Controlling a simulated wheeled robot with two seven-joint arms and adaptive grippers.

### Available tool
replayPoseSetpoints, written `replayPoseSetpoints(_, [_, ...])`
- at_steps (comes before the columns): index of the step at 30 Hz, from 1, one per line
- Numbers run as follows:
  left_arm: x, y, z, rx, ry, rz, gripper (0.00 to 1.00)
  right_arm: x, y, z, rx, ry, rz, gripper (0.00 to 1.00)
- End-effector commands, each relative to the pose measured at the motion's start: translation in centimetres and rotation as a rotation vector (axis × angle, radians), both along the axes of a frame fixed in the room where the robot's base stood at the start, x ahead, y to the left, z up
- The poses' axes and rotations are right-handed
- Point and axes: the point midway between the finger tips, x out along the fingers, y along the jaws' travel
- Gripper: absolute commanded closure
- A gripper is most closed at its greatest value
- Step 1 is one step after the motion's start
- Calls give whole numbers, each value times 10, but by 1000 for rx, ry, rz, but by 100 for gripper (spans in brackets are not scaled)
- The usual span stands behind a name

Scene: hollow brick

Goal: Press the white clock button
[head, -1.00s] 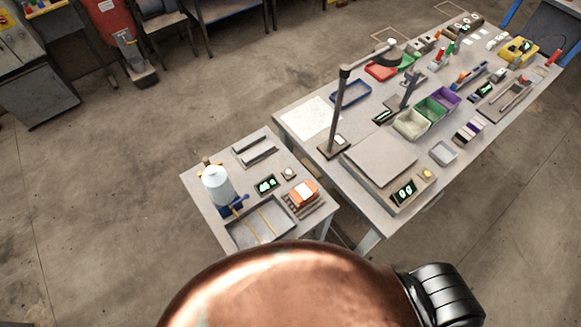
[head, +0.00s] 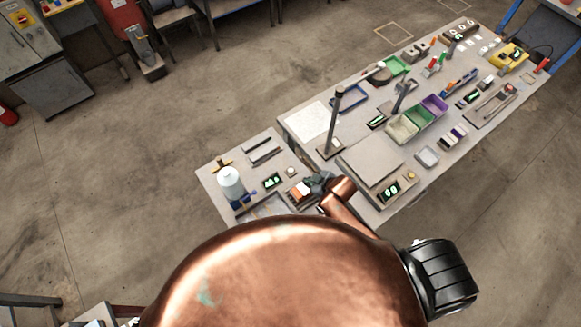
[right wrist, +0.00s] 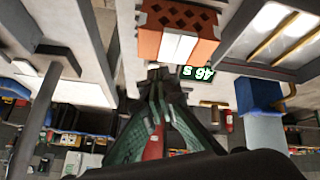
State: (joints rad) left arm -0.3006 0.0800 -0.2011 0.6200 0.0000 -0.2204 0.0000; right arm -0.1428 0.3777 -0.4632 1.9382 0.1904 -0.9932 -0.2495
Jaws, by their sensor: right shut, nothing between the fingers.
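The white clock button (head: 291,171) is a small pale round cap on a dark base on the small table, beside a black display with green digits (head: 272,181). In the right wrist view the display (right wrist: 197,73) shows close to my fingertips; I cannot make out the button there. My right gripper (head: 316,186) is over the small table's right side, by the orange brick and a little right of and nearer than the button. In the right wrist view its fingers (right wrist: 160,73) are together and empty. My left gripper is not in view.
The orange hollow brick with a white band (head: 299,192) lies close to my right gripper; it also shows in the right wrist view (right wrist: 185,32). A white bottle (head: 230,182) stands at left. The larger table (head: 310,117) holds bins, a lamp post and another display (head: 391,190).

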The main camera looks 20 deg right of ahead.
Motion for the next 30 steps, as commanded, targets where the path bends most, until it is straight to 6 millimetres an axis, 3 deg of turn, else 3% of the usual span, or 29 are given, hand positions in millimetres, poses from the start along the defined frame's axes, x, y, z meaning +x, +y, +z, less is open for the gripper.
replayPoseSetpoints(1, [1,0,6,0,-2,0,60,27,12,9,-34,-54,101,100])
replayPoseSetpoints(3, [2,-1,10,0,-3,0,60,53,26,15,-68,-118,218,100])
replayPoseSetpoints(6, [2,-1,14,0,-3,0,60,81,35,20,-114,-184,339,100])
replayPoseSetpoints(10, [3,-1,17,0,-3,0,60,103,37,26,-152,-238,426,100])
replayPoseSetpoints(15, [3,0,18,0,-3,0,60,111,36,27,-169,-259,460,100])
replayPoseSetpoints(30, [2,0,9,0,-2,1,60,111,37,19,-167,-258,458,100])
